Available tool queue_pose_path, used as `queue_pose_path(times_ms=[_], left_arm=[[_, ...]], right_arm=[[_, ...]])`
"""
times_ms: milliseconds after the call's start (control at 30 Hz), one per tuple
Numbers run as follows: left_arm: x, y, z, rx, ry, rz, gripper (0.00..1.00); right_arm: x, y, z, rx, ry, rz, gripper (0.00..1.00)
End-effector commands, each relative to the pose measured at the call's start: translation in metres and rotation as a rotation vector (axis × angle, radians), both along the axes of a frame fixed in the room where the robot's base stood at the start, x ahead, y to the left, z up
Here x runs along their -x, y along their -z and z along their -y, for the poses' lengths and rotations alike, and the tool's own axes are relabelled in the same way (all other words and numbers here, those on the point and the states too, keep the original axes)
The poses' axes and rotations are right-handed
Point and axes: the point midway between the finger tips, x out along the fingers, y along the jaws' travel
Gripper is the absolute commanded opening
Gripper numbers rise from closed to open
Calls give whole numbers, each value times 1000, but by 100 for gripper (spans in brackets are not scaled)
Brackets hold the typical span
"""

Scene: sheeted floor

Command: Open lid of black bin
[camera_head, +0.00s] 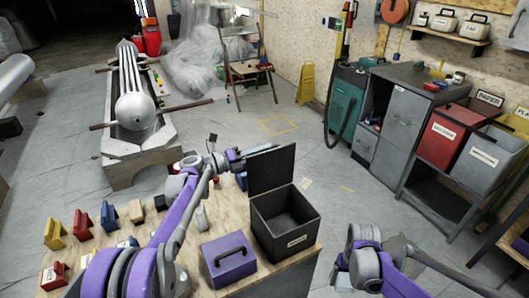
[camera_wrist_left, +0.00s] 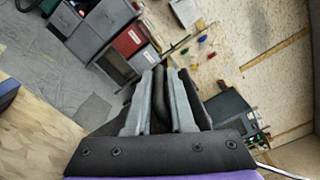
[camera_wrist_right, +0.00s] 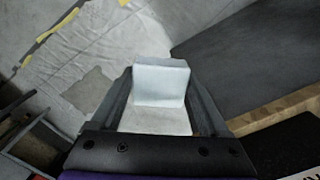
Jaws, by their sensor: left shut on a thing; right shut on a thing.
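The black bin (camera_head: 286,228) stands near the table's right edge with a white label on its front. Its lid (camera_head: 270,169) is raised, standing about upright at the bin's back edge, and the inside shows. My left gripper (camera_head: 238,157) is at the lid's left edge, partly hidden behind it. In the left wrist view its fingers (camera_wrist_left: 160,98) are shut on a dark rounded bar, which looks like part of the lid. My right gripper (camera_wrist_right: 160,100) is to the right of the bin, off the table, shut on a white block (camera_wrist_right: 160,82). The bin's dark side (camera_wrist_right: 285,145) is beside it.
Several small coloured blocks (camera_head: 83,224) stand further left. A grey cabinet (camera_head: 385,150) and red bin (camera_head: 443,135) are at the right. The floor between is clear.

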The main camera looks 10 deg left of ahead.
Motion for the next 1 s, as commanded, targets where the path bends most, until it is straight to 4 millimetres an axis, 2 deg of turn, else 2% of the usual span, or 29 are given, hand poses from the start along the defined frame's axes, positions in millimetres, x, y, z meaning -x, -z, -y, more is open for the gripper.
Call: queue_pose_path(times_ms=[33,500,533,667,1000], left_arm=[[-1,7,-1,-13,1,-1,0],[-2,9,-2,-14,3,0,0],[-2,9,-2,-14,3,0,24],[-2,8,-2,-12,2,0,47],[-1,5,-2,-8,2,-1,47]], right_arm=[[0,1,0,0,0,0,18],[0,1,0,0,0,0,18],[0,1,0,0,0,0,18],[0,1,0,0,0,0,18],[0,1,0,0,0,0,18]])
